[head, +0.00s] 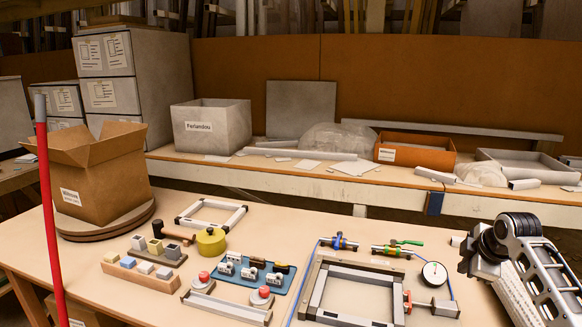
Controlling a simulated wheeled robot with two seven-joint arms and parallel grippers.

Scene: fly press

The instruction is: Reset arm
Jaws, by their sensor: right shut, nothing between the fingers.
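My right gripper (474,252) is at the right, above the table's right end. It is shut and empty, and touches nothing that I can make out. My left gripper is not in view. No part clearly recognisable as a press arm shows. A tall red bar (48,210) with a grey top end stands upright close to me at the far left; its lower end is cut off. A grey metal frame (318,289) lies at the table's front, left of my right gripper, with a round dial gauge (434,274) beside it.
The table (300,222) holds an open cardboard box (100,185) on a round board, a block tray (140,276), a blue board (240,276) with switches, a yellow round container (211,242) and a smaller frame (211,215). A bench (300,185) with boxes runs behind.

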